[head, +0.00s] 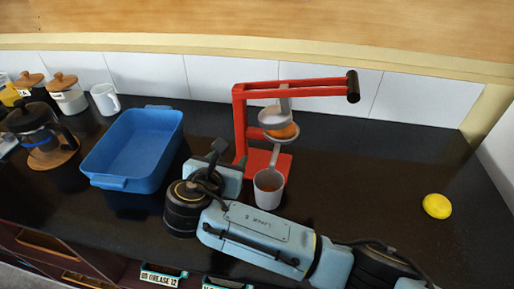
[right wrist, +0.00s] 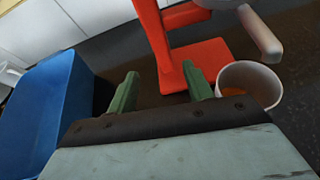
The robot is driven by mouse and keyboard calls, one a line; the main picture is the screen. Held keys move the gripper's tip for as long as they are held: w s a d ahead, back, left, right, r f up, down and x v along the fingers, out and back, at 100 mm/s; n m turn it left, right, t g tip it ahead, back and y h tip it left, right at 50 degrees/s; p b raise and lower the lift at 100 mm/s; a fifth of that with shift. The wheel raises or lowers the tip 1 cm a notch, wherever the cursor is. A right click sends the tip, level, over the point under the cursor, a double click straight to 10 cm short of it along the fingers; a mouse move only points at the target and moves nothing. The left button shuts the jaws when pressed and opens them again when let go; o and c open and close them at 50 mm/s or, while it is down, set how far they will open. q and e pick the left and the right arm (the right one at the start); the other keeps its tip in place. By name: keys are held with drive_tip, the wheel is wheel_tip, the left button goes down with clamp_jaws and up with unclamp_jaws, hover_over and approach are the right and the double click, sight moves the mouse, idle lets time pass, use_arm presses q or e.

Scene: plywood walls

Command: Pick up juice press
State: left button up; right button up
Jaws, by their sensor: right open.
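The red juice press (head: 240,125) stands upright on the dark counter, with a long handle reaching right and a grey strainer holding something orange. A white cup (head: 268,188) with orange contents is at the front of its base. My right gripper (head: 230,176) is just left of and in front of the press; its fingers are mostly hidden in the head view. In the right wrist view the press (right wrist: 160,45) shows ahead, its post beyond the green fingers of my open right gripper (right wrist: 162,88). The cup (right wrist: 250,85) is right of the right finger. My left gripper is not seen.
A blue bin (head: 135,150) stands left of my gripper and shows close by in the right wrist view (right wrist: 45,110). A white mug (head: 105,99), jars (head: 67,95) and a coffee pot (head: 38,135) are farther left. A yellow object (head: 437,206) lies right.

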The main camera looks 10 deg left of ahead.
sight(239, 147)
drive_tip(key=shift+n, duration=0.3)
drive_tip(key=x, duration=0.7)
drive_tip(key=shift+s, duration=0.1)
drive_tip(key=shift+x, duration=2.65)
drive_tip(key=shift+d, duration=0.15)
clamp_jaws()
drive_tip(key=shift+r, duration=0.2)
